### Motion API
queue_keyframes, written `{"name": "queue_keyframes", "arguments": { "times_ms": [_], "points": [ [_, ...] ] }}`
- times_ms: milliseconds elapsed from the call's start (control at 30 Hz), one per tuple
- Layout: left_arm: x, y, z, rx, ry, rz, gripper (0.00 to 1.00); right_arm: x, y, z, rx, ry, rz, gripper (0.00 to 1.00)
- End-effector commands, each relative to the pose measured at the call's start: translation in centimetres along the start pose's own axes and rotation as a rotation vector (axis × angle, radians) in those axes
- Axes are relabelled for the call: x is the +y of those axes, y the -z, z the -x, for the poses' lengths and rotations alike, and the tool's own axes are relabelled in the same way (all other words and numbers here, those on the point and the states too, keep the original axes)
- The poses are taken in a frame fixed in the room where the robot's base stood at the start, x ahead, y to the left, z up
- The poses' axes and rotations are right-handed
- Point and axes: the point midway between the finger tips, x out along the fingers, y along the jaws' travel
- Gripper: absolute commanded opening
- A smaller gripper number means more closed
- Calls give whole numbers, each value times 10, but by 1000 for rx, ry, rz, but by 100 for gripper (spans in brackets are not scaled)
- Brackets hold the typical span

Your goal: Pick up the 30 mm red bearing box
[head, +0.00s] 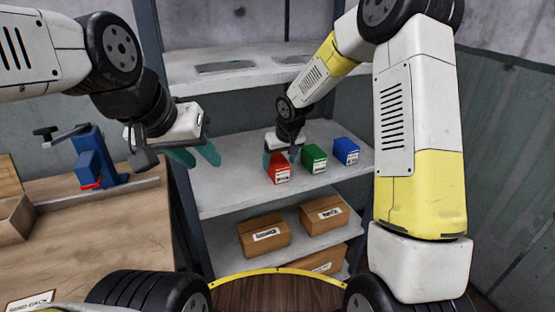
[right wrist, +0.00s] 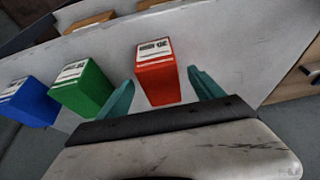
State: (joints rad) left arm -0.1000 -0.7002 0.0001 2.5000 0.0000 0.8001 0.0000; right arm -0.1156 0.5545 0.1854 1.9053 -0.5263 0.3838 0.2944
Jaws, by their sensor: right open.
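The red bearing box (head: 279,172) stands on the middle shelf, leftmost of three small boxes. In the right wrist view the red box (right wrist: 158,78) sits between the teal fingers of my right gripper (right wrist: 162,90), with a gap showing on each side. The label in the right wrist view seems to read 30 mm, but is small. My left gripper (head: 195,157) is open and empty, left of the shelf boxes.
A green box (head: 313,158) and a blue box (head: 345,150) stand right of the red one. Cardboard boxes (head: 264,236) sit on the lower shelf. A workbench (head: 105,225) with a blue press (head: 92,165) is at left. The shelf's left part is clear.

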Motion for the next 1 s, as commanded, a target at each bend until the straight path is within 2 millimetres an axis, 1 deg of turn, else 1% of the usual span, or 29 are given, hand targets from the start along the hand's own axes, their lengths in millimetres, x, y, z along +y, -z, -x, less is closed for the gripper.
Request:
{"name": "queue_keyframes", "arguments": {
  "times_ms": [33, 67, 100, 233, 333, 500, 533, 667, 700, 767, 800, 867, 900, 933, 1000],
  "points": [
    [0, 0, 0, 0, 0, 0, 36, 0, 9, -5, 0, 1, -1, 76],
    [0, 0, 0, 0, 0, 0, 36, 0, 11, -8, -1, 1, -1, 76],
    [0, 0, 0, 0, 0, 0, 36, 0, 9, -16, -4, 0, 1, 76],
    [0, 0, 0, 0, 0, 0, 36, 0, 9, -30, -1, 0, -1, 76],
    [0, 0, 0, 0, 0, 0, 36, 0, 9, -34, 0, -1, 0, 76],
    [0, 0, 0, 0, 0, 0, 36, 0, 9, -34, 1, -1, 0, 76],
    [0, 0, 0, 0, 0, 0, 36, 0, 9, -34, 1, -1, 0, 74],
    [0, 0, 0, 0, 0, 0, 36, 0, 9, -34, 1, -1, 0, 49],
    [0, 0, 0, 0, 0, 0, 36, 0, 9, -34, 1, -1, 0, 41],
    [0, 0, 0, 0, 0, 0, 36, 0, 9, -34, 1, -1, 0, 29],
    [0, 0, 0, 0, 0, 0, 36, 0, 9, -34, 1, -1, 0, 21],
    [0, 0, 0, 0, 0, 0, 36, 0, 9, -34, 1, -1, -1, 10],
    [0, 0, 0, 0, 0, 0, 36, 0, 9, -34, 1, -1, -1, 2],
    [0, 0, 0, 0, 0, 0, 36, 1, 9, -34, 1, -1, -1, 0],
    [0, 0, 0, 0, 0, 0, 36, 0, 10, -33, 3, -1, 0, 0]
  ]
}}
